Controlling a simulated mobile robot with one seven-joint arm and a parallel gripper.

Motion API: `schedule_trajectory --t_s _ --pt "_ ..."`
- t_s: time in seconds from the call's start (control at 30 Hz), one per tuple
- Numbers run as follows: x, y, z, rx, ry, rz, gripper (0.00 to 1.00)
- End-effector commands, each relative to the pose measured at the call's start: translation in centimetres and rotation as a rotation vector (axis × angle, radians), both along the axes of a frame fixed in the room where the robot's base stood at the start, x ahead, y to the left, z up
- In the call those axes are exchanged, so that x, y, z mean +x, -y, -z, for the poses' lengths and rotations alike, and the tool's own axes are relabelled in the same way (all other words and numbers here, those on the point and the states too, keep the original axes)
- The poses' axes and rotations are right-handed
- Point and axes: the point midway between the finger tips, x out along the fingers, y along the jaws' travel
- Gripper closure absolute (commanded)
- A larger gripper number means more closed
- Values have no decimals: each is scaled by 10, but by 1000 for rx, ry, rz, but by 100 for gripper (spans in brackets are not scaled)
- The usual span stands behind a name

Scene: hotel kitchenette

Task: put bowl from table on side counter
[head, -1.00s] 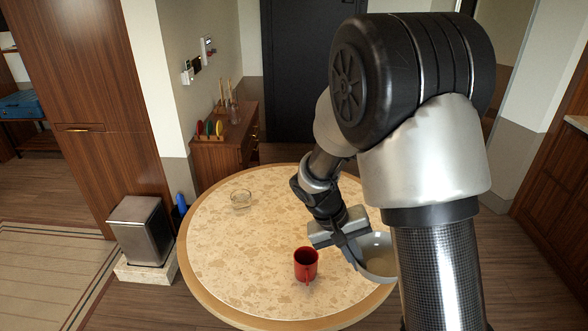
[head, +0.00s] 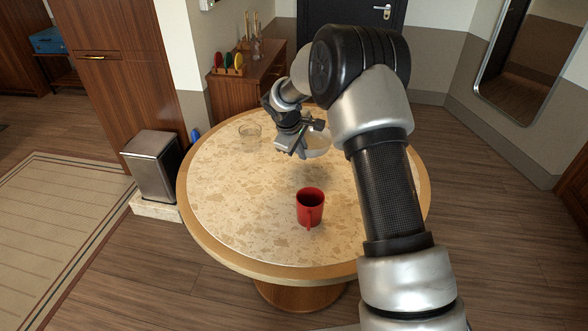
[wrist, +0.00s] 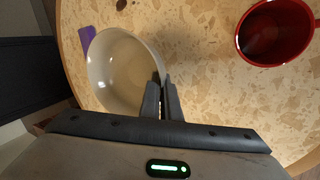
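My gripper (head: 298,140) is shut on the rim of a pale bowl (head: 319,144) over the far part of the round table (head: 235,200). The wrist view shows both fingers (wrist: 161,97) closed on the bowl's near right wall, and the bowl (wrist: 118,70) looks empty. It appears raised above the table; the exact gap is hard to tell. A low wooden cabinet (head: 233,92), perhaps the side counter, stands behind the table against the wall.
A metal bin (head: 153,166) stands on the floor left of the table.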

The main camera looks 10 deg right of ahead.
Motion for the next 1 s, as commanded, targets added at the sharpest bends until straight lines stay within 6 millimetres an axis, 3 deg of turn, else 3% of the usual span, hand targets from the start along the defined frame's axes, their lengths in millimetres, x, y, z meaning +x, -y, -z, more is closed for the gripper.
schedule_trajectory --t_s 0.3,0.7,1.0 --pt "2 0 51 0 -3 -9 100" --pt "2 0 98 0 -1 -8 100" --pt "2 0 100 0 1 -7 100"
